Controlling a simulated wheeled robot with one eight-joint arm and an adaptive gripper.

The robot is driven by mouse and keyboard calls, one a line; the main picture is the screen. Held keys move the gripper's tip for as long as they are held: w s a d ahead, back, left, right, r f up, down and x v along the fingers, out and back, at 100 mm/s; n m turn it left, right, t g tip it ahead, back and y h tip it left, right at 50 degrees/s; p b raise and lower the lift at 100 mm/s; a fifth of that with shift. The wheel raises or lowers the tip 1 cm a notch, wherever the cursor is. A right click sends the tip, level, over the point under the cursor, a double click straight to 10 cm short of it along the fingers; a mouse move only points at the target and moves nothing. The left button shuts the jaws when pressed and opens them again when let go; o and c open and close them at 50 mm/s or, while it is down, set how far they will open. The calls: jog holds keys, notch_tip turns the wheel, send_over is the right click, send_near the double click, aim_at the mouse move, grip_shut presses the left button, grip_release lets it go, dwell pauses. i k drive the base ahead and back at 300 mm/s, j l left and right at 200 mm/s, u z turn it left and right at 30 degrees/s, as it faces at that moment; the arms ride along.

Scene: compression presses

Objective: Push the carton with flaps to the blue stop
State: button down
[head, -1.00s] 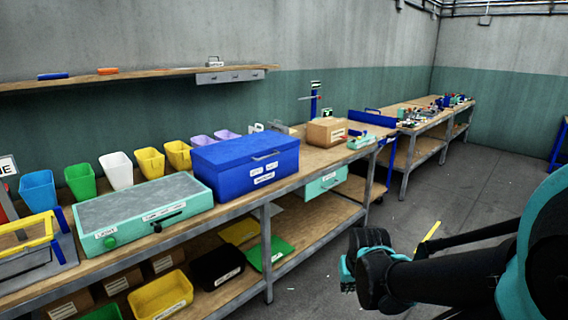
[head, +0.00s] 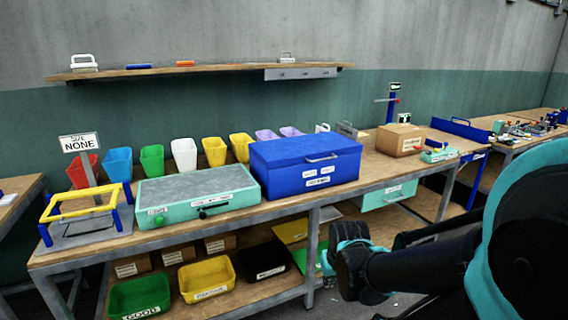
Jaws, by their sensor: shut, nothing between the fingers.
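A brown cardboard carton (head: 400,140) with a label on its front sits on the far right part of the workbench. Whether it has flaps is too small to tell. A blue upright board (head: 461,129) stands to the right of and behind the carton, apart from it; it may be the blue stop. My gripper (head: 340,245) is shut and empty, low in front of the bench and well away from the carton.
On the bench (head: 95,254) stand a blue lidded box (head: 290,168), a mint-green case (head: 160,205), a yellow frame (head: 85,205) and a row of coloured bins. A small mint-green fixture (head: 438,155) lies right of the carton.

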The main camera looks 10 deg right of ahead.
aim_at(395, 146)
jog(key=i+l+u, duration=0.1)
jog(key=l, duration=0.3)
jog(key=i+l+u, duration=0.15)
jog(key=l, duration=0.25)
jog(key=i+l+u, duration=0.1)
jog(key=l, duration=0.3)
jog(key=i+l+u, duration=0.1)
jog(key=i+l, duration=0.15)
jog(key=l, duration=0.2)
jog(key=i+l+u, duration=0.15)
jog(key=l, duration=0.3)
jog(key=k, duration=0.05)
